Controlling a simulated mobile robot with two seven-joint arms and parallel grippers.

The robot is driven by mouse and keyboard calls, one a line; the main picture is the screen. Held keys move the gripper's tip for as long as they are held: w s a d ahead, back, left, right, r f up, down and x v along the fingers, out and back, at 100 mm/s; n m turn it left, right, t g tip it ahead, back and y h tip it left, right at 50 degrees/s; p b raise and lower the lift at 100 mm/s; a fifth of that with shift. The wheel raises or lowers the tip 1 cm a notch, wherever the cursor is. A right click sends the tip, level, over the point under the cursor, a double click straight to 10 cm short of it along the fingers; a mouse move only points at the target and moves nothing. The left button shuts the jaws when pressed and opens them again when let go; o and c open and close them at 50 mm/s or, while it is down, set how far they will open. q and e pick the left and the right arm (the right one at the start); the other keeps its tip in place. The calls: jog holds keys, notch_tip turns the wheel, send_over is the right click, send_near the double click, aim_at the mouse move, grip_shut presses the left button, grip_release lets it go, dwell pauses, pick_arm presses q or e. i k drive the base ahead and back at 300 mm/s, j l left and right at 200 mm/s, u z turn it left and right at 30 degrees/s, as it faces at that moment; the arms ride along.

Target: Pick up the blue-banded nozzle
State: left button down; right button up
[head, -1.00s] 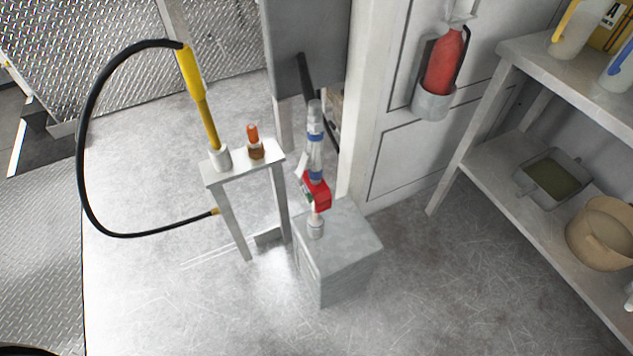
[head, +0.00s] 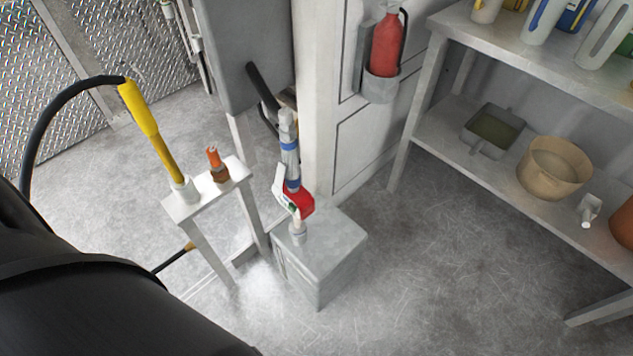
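The blue-banded nozzle (head: 290,158) stands nearly upright on a grey box (head: 335,250). It has a grey body with two blue bands, a red and white part lower down, and its tip rests in a small light holder (head: 298,234). No gripper shows in the head view. A large dark part of my own arm fills the lower left corner, well apart from the nozzle.
Left of the box, a small white stand (head: 205,190) holds a yellow nozzle (head: 150,125) with a black hose and an orange-topped piece (head: 214,163). A red extinguisher (head: 387,46) hangs behind. Shelves (head: 432,133) stand right; floor in front is clear.

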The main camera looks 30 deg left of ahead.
aim_at(293, 191)
jog(key=j+z, duration=0.1)
jog(key=j, duration=0.35)
jog(key=k+j+z, duration=0.15)
jog(key=j, duration=0.25)
jog(key=k+j+z, duration=0.1)
jog(key=j, duration=0.35)
jog(key=k+j+z, duration=0.15)
jog(key=j, duration=0.25)
jog(key=k+j+z, duration=0.1)
jog(key=j, duration=0.3)
